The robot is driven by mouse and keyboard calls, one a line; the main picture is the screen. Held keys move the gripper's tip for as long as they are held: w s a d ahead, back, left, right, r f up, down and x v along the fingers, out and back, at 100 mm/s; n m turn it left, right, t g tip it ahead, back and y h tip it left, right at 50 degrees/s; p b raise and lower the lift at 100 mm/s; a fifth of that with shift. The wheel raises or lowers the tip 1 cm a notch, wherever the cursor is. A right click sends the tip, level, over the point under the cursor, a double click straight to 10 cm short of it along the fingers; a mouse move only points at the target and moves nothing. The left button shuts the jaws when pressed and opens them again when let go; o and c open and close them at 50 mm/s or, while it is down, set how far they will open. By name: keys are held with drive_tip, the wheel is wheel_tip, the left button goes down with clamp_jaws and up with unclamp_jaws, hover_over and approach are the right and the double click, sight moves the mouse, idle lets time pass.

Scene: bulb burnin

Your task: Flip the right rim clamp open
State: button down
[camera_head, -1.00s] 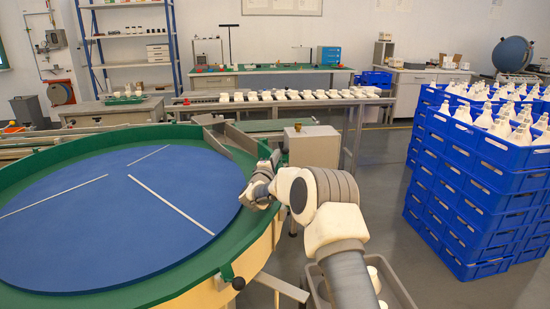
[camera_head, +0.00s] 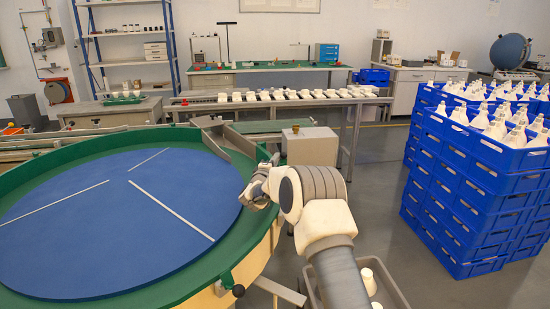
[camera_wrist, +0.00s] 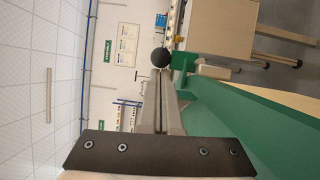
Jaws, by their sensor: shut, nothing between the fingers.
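A black ball knob (camera_wrist: 160,57) shows just beyond my fingertips in the wrist view, beside a green bracket (camera_wrist: 184,62) at the green rim (camera_wrist: 225,115). It looks like a rim clamp's handle; whether my fingers touch it I cannot tell. My gripper (camera_wrist: 160,88) is shut and empty, pointing toward the knob. In the head view my wrist hangs over the right edge of the round table's green rim (camera_head: 238,245) and hides part of it.
The blue disc (camera_head: 110,220) of the round table is bare apart from pale strips. A grey box (camera_head: 311,146) stands just beyond my wrist. Stacked blue crates (camera_head: 455,205) of white bulbs stand at right. A grey bin (camera_head: 385,285) is below my arm.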

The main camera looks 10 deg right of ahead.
sight(284, 154)
drive_tip(key=shift+d+r+p, duration=0.1)
drive_tip(key=shift+r+p, duration=0.1)
drive_tip(key=shift+p, duration=0.2)
drive_tip(key=d+m+g+y+p, duration=0.1)
drive_tip(key=m+p, duration=0.1)
drive_tip(key=p, duration=0.2)
drive_tip(key=d+r+m+g+p, duration=0.1)
drive_tip(key=m+p, duration=0.1)
drive_tip(key=p, duration=0.2)
drive_tip(key=shift+d+r+m+y, duration=0.1)
drive_tip(key=shift+d+m+y, duration=0.1)
drive_tip(key=shift+m+y, duration=0.15)
drive_tip(key=shift+w+d+f+m+g+y+b, duration=0.1)
drive_tip(key=shift+d+f+m+g+y+b, duration=0.15)
drive_tip(key=shift+d+m+y, duration=0.4)
drive_tip(key=shift+w+d+f+m+g+y+b, duration=0.15)
drive_tip(key=shift+d+m+g+y, duration=0.25)
drive_tip(key=shift+m+y, duration=0.35)
drive_tip(key=shift+s+d+f+m+g+y+b, duration=0.1)
drive_tip(key=shift+d+f+m+g+y+b, duration=0.15)
drive_tip(key=shift+d+m+y, duration=0.45)
drive_tip(key=shift+a+r+m+h, duration=0.1)
drive_tip(key=shift+a+m+h, duration=0.1)
drive_tip(key=shift+m+h, duration=0.05)
drive_tip(key=p+v, duration=0.1)
drive_tip(key=v, duration=1.6)
